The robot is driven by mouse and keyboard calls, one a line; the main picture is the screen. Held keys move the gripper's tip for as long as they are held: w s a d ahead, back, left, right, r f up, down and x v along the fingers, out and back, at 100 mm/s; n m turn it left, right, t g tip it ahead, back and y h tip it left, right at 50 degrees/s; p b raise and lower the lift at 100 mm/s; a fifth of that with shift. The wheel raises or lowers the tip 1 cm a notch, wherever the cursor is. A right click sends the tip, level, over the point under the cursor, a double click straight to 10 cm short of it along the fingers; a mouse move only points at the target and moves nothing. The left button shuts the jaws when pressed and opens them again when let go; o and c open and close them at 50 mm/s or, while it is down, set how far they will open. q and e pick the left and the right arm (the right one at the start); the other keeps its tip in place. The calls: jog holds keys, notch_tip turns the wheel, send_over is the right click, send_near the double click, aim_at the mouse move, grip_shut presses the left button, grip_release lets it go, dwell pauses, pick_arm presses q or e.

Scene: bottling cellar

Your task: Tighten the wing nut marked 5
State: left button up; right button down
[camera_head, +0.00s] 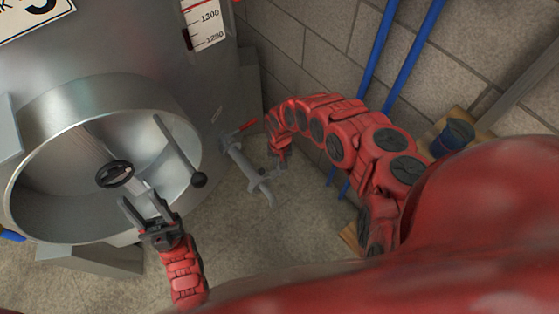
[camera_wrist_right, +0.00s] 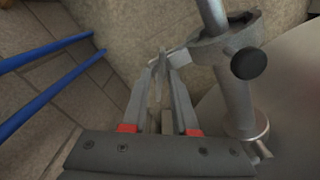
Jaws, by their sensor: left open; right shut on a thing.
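In the right wrist view my right gripper (camera_wrist_right: 163,62) is shut on a small pale grey metal piece, seemingly the wing nut (camera_wrist_right: 181,57), beside a clamp ring (camera_wrist_right: 218,46) around a steel pipe. The fingers hide much of it, and no number is legible on it. In the head view my right gripper (camera_head: 279,170) is at the outlet fitting (camera_head: 245,167) low beside the tank (camera_head: 190,75). A partly cut-off sign (camera_head: 30,14) on the tank shows a 5. My left gripper (camera_head: 148,212) is open and empty before the round tank opening (camera_head: 180,98).
A black handwheel (camera_head: 115,174) and a ball-ended lever (camera_head: 182,152) stand at the tank opening. Blue pipes (camera_head: 400,60) run along the block wall at right. A black knob (camera_wrist_right: 249,63) sits by the clamp. Bare floor lies below the fitting.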

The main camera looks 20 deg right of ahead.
jog(key=m+p, duration=0.1)
jog(key=m, duration=0.1)
jog(key=m+p, duration=0.1)
jog(key=shift+r+m, duration=0.2)
jog(key=shift+m, duration=0.2)
jog(key=m+p, duration=0.1)
jog(key=m, duration=0.1)
jog(key=shift+f+m, duration=0.1)
jog(key=shift+m, duration=1)
jog(key=shift+w+m, duration=0.1)
jog(key=shift+m, duration=1.3)
jog(key=c, duration=0.7)
grip_release()
